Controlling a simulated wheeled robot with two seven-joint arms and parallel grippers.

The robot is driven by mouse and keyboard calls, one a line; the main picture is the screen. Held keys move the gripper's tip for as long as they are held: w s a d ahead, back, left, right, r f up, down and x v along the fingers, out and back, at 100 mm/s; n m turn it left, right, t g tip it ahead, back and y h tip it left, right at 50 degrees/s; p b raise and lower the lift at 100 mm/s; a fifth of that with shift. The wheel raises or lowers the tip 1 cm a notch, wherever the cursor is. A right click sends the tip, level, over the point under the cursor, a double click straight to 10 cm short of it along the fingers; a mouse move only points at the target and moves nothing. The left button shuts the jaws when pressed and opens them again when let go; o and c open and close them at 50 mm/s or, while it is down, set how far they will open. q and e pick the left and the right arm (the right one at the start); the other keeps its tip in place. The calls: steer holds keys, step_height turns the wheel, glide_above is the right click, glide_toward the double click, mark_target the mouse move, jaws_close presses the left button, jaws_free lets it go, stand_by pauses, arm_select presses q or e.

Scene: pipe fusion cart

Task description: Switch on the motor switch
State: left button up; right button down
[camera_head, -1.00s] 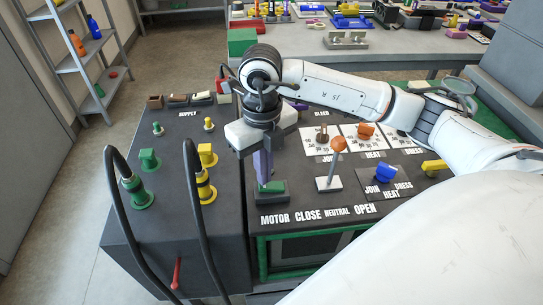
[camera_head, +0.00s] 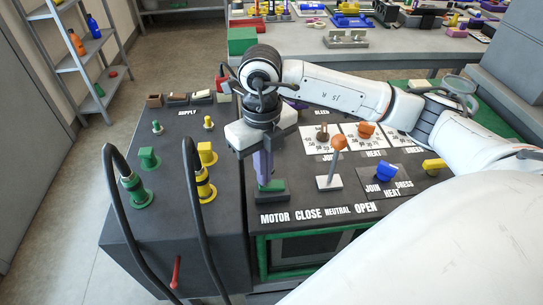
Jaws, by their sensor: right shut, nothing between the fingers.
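The motor switch (camera_head: 273,193) is a green rocker on the dark panel, just above the printed word MOTOR. My right gripper (camera_head: 265,182) points straight down with its purple fingers closed and empty. Its fingertips are at the left part of the green switch and seem to touch it. The fingers hide part of the switch, so I cannot tell whether the rocker is pressed over. My left gripper is not in view.
An orange-knobbed lever (camera_head: 337,146) stands right of the switch. A blue knob (camera_head: 385,172) and a yellow switch (camera_head: 434,165) lie further right. Black hoses (camera_head: 196,205) with green and yellow fittings stand on the left cabinet. A cluttered workbench (camera_head: 390,62) stands behind.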

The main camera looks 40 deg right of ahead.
steer(key=shift+f+b, duration=0.4)
steer(key=shift+f, duration=0.15)
steer(key=shift+r, duration=0.15)
step_height(320, 180, up, 7)
steer(key=p, duration=0.4)
steer(key=shift+p, duration=0.4)
stand_by(0.5)
